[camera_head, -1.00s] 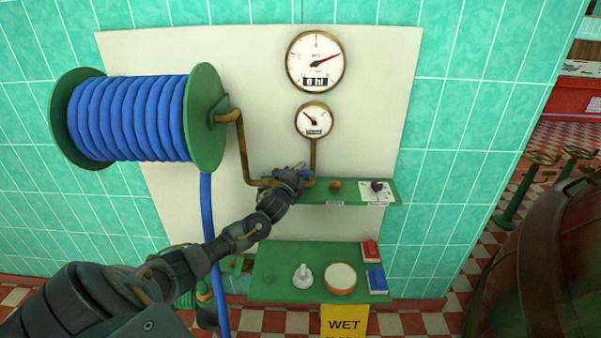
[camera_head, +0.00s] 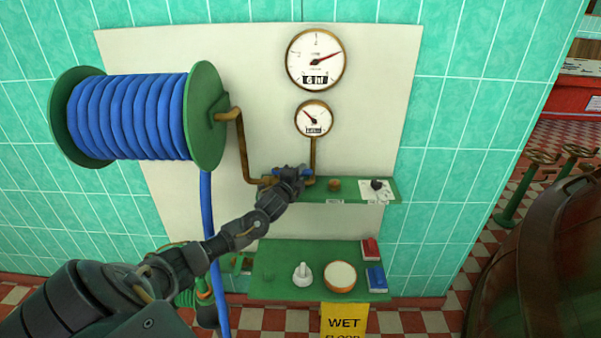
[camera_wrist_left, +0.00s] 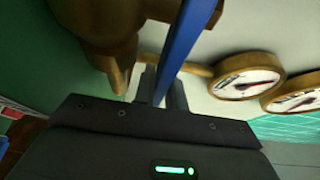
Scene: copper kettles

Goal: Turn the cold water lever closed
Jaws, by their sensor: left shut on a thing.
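The cold water lever is a flat blue bar (camera_wrist_left: 185,45). In the left wrist view it runs up from between the fingers of my left gripper (camera_wrist_left: 160,90). The gripper is shut on it. In the head view my left gripper (camera_head: 291,172) is at the brass pipe just above the upper green shelf, and only small bits of the blue lever (camera_head: 306,172) show around it. The brass valve body (camera_wrist_left: 100,25) fills the upper left of the wrist view. My right gripper is not in view.
A blue hose reel (camera_head: 130,117) hangs at left. Two round gauges, a large one (camera_head: 316,60) and a small one (camera_head: 313,118), sit above the valve. The upper shelf (camera_head: 350,190) holds small items; the lower shelf (camera_head: 270,268) holds a round tub (camera_head: 340,276) and boxes.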

